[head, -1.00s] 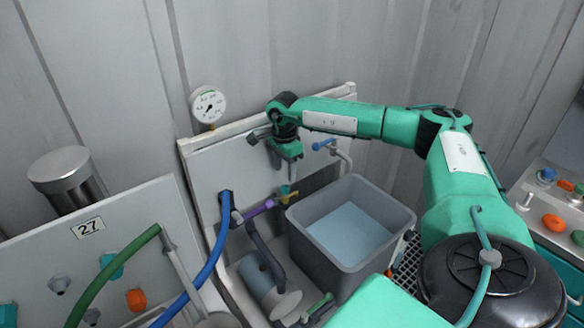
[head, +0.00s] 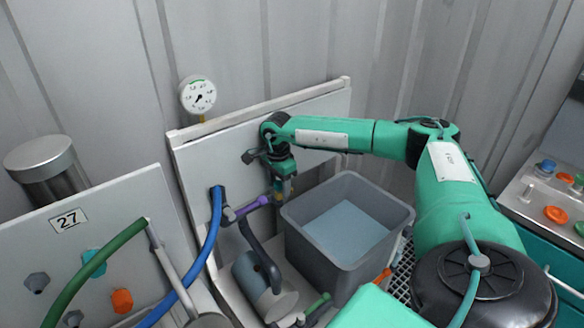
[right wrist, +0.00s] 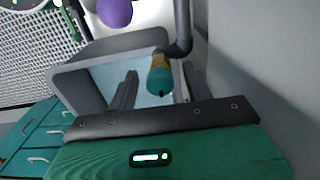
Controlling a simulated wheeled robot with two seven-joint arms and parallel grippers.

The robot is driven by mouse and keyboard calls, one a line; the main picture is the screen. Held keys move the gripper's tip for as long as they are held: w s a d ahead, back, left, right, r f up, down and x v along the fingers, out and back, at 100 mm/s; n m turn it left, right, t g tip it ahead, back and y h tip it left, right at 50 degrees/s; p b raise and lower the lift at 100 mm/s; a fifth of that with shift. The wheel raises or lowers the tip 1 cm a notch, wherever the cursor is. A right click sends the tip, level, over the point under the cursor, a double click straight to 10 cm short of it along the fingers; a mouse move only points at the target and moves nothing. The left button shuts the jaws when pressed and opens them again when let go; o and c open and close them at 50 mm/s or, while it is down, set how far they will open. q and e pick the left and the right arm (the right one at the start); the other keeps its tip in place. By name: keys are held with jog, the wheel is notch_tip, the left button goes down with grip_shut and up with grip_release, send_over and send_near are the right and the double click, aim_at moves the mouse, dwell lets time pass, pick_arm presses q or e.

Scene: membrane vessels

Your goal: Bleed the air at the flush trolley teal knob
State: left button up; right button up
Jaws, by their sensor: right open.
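The flush trolley (head: 205,160) is a pale upright panel with pipes and a grey tub. A small teal knob with a yellow collar (right wrist: 159,78) shows in the right wrist view, on a dark pipe beside the tub. It lies between the two fingers of my right gripper (right wrist: 160,88), with a gap on each side. In the head view the right gripper (head: 285,182) points down in front of the panel, and it hides most of the knob. The right gripper is open and empty. My left gripper is not in view.
The grey tub (head: 295,215) holds water, just right of the gripper. A purple handle (head: 246,208) and blue hose (head: 212,240) are to its left. A gauge (head: 198,95) stands above the panel. Panel 27 (head: 130,205) is at left, a control console (head: 540,210) at right.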

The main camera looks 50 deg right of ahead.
jog(key=c, duration=1)
jog(key=shift+o, duration=0.2)
